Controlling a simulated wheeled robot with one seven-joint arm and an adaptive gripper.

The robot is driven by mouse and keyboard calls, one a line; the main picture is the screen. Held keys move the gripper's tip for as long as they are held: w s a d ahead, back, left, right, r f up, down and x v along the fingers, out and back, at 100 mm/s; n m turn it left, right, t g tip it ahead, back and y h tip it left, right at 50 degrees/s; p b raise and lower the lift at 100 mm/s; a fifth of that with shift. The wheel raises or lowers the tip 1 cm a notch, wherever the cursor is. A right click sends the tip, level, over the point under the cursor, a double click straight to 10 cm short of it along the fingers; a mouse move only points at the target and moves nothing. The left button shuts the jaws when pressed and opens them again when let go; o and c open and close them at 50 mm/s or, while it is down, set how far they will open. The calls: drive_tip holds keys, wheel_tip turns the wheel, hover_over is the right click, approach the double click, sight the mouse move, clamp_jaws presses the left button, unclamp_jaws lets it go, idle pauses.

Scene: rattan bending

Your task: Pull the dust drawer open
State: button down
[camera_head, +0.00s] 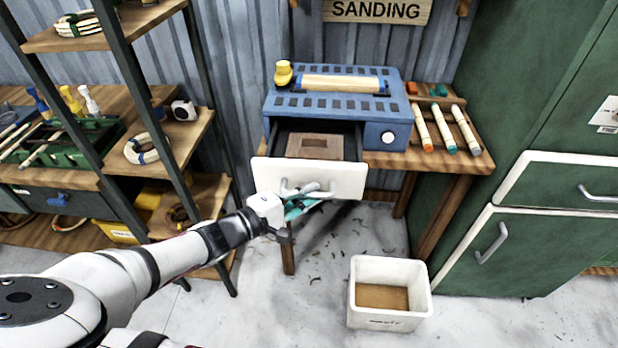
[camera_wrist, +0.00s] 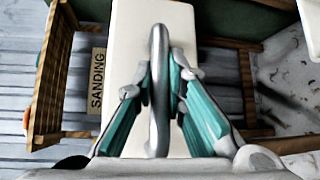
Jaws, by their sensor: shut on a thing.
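The dust drawer (camera_head: 310,178) has a white front and juts out of the blue sanding machine (camera_head: 385,115). Its inside shows, with a brown block or patch of dust (camera_head: 314,146) in it. My gripper (camera_head: 303,198) is at the drawer front, its teal fingers on the drawer handle (camera_head: 290,187). In the wrist view the grey bar handle (camera_wrist: 158,85) runs between the two fingers of my gripper (camera_wrist: 160,92), with the white drawer front (camera_wrist: 130,60) behind it. The gripper is shut on the handle. My gripper hides part of the handle in the head view.
A white bin (camera_head: 390,313) with a brown bottom stands on the floor to the right. A green cabinet (camera_head: 555,225) is at the right, a shelf rack (camera_head: 150,130) at the left. The wooden table (camera_head: 440,160) carries several sanding sticks. Floor before the drawer is clear apart from scraps.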

drive_tip(key=shift+s+a+p, duration=0.1)
drive_tip(key=shift+s+p, duration=0.35)
drive_tip(key=shift+s, duration=0.8)
drive_tip(key=c, duration=1.6)
unclamp_jaws()
